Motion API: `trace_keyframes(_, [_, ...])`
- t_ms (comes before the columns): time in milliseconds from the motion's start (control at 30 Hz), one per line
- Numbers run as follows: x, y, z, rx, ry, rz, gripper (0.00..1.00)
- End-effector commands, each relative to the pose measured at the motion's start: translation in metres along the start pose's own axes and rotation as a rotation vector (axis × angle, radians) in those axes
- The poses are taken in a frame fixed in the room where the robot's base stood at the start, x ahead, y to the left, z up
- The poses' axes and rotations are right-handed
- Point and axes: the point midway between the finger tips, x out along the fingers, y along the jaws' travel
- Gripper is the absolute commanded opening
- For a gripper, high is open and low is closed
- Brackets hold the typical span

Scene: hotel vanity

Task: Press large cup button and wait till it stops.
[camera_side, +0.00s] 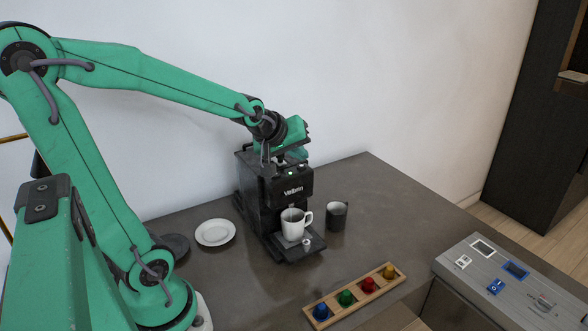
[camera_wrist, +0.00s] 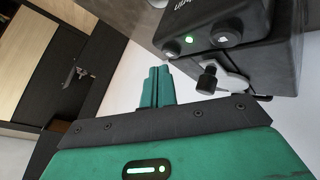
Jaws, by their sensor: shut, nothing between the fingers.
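The black coffee machine (camera_side: 292,187) stands on the dark counter against the wall. A white mug (camera_side: 293,224) stands upright on its drip tray, below the spout area. In the wrist view the machine's front (camera_wrist: 262,35) is at the upper right, rotated. It shows one button (camera_wrist: 172,49), another button (camera_wrist: 228,34) and a lit green light (camera_wrist: 190,40) between them. I cannot read which button is the large cup. My gripper (camera_wrist: 158,72) has its green fingers together and empty, apart from the buttons in the picture. In the side view my gripper (camera_side: 298,152) is above the machine's top.
A small dark cup (camera_side: 337,215) stands right of the machine. A white plate (camera_side: 215,232) lies to its left. A wooden rack (camera_side: 355,294) with several coloured knobs is at the front. A grey board (camera_side: 500,275) with cards lies at the right. The counter between is bare.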

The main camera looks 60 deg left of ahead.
Motion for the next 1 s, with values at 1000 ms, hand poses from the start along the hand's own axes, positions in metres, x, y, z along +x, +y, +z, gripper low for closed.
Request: trace_keyframes(1000, [-0.029,0.021,-0.023,0.0,0.002,0.002,0.0])
